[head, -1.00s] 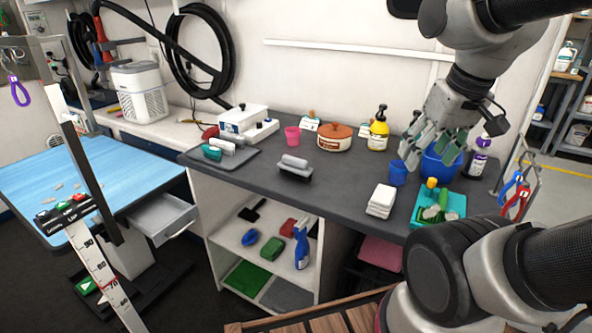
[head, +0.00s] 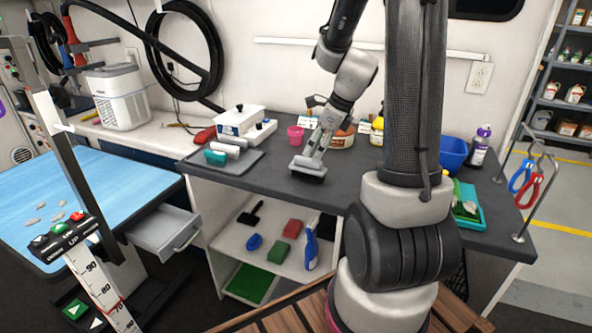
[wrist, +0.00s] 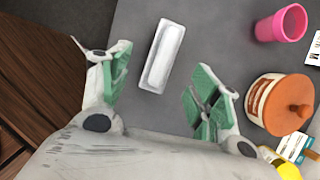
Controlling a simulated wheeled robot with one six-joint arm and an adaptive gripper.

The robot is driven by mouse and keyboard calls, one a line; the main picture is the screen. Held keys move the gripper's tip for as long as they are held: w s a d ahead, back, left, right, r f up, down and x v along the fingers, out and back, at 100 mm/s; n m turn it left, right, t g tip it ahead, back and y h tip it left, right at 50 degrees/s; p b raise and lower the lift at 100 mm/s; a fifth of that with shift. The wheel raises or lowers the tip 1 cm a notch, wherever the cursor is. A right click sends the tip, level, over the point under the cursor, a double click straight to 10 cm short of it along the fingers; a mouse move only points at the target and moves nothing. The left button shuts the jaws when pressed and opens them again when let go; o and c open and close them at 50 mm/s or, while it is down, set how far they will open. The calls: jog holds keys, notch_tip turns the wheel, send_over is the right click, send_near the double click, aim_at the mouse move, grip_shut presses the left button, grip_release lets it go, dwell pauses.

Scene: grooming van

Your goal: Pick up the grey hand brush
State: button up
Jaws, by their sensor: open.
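The grey hand brush (head: 308,172) lies on the dark grey counter (head: 265,185), near its front edge. In the wrist view the brush (wrist: 163,57) is a pale, narrow block, slightly tilted, ahead of my fingertips and roughly centred across the gap. Nothing shows the fingers touching the brush.
A tray (head: 245,167) with rolled items stands to the left. A pink cup (wrist: 282,23) and an orange-lidded pot (wrist: 272,102) stand to the right of the brush in the wrist view. A blue bowl (head: 453,153) is farther right. The counter around the brush is clear.

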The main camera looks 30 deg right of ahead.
aim_at(310, 159)
jog(key=shift+m, duration=0.4)
jog(key=shift+w+a+f, duration=0.15)
jog(key=shift+w+f, duration=0.05)
jog(key=shift+f, duration=0.2)
jog(key=x, duration=0.7)
jog(key=shift+w, duration=0.1)
jog(key=c, duration=1.1)
